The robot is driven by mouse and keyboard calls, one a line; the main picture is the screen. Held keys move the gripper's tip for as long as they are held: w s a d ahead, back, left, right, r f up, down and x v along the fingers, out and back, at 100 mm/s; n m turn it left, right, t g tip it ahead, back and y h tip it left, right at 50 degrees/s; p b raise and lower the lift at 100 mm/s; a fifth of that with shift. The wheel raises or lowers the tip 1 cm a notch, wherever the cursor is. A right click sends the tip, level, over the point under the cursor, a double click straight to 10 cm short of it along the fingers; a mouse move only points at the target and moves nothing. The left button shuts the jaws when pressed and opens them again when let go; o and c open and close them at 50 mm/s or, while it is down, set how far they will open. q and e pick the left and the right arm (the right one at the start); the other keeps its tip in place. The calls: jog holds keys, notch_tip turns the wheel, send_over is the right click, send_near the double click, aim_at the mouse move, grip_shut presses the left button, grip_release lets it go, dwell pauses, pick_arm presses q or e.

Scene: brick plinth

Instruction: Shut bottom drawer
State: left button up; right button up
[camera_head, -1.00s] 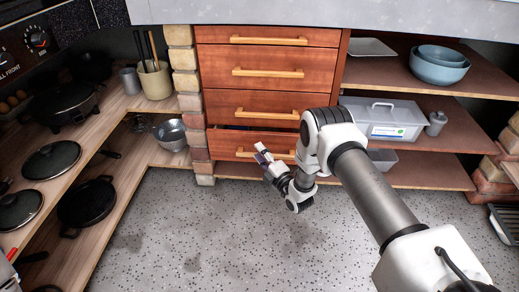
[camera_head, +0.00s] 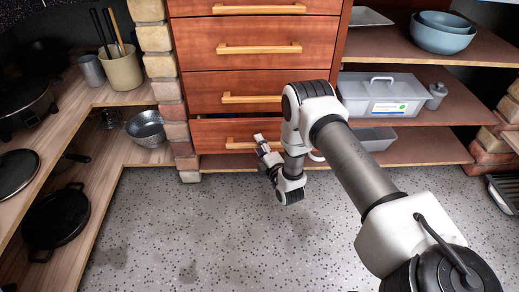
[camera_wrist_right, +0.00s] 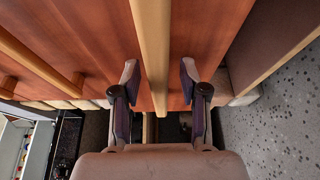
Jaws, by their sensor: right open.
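The bottom drawer (camera_head: 210,136) is the lowest wooden drawer front in the head view. It stands slightly out, with a dark gap above it. Its bar handle (camera_head: 238,144) is partly hidden by my right gripper (camera_head: 262,141). In the right wrist view the handle (camera_wrist_right: 151,45) runs between the two fingers of the open right gripper (camera_wrist_right: 158,82). A finger is on each side of the bar, with gaps showing. I cannot tell whether the fingertips touch the drawer front. My left gripper is not in view.
More drawers with bar handles (camera_head: 260,49) are stacked above. Brick pillars (camera_head: 160,65) flank the unit. Open shelves on the right hold a grey box (camera_head: 385,97) and bowls (camera_head: 440,38). Shelves on the left hold pans (camera_head: 57,216) and a colander (camera_head: 147,129). The speckled floor (camera_head: 150,230) is clear.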

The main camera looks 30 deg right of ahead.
jog(key=shift+w+r, duration=0.1)
grip_shut()
jog(key=shift+w, duration=0.1)
jog(key=w+d, duration=0.2)
jog(key=w, duration=0.1)
jog(key=shift+w+d+r, duration=0.1)
jog(key=shift+w+d, duration=0.05)
jog(key=shift+w, duration=0.05)
grip_release()
jog(key=shift+w, duration=0.1)
